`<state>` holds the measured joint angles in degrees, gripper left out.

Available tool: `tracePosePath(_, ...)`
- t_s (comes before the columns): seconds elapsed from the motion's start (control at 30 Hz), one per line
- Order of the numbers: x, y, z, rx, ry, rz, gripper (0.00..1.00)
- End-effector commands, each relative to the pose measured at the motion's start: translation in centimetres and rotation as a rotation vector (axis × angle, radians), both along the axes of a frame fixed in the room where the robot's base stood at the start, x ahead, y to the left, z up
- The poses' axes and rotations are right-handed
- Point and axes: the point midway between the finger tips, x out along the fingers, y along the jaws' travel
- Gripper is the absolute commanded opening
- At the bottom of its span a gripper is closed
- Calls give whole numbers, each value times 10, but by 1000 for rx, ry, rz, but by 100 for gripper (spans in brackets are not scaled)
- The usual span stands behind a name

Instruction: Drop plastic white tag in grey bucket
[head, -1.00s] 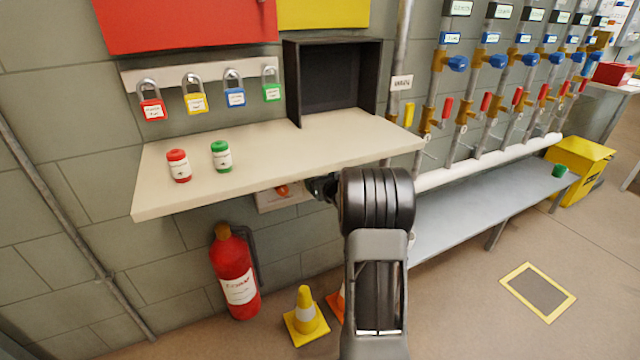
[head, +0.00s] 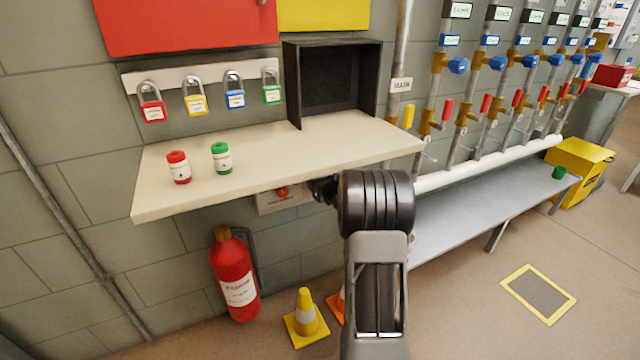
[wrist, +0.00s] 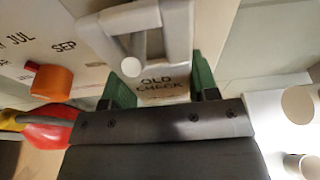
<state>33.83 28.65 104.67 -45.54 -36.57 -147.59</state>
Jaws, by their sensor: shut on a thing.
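In the wrist view my gripper (wrist: 162,85) has its green fingertips on either side of a white tag (wrist: 160,82) lettered "OLD CHECK", and is shut on it. A pale square loop and a rounded peg lie just beyond the tag; I cannot tell whether the tag still hangs on the peg (wrist: 134,62). In the head view my arm covers the gripper and the tag.
A cream shelf (head: 280,165) holds a red jar (head: 179,167), a green jar (head: 221,157) and an open black box (head: 291,85). Below stand a fire extinguisher (head: 234,275) and a yellow cone (head: 305,320). Valve pipes and a grey bench (head: 480,210) are at right. In the wrist view, a red-orange knob (wrist: 50,82) is close left.

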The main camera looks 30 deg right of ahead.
Motion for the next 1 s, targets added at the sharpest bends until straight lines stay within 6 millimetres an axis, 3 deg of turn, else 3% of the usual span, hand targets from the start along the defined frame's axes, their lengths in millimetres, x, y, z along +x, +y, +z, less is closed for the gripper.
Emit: tracePosePath(1.0,0,0,13,0,0,0,28)
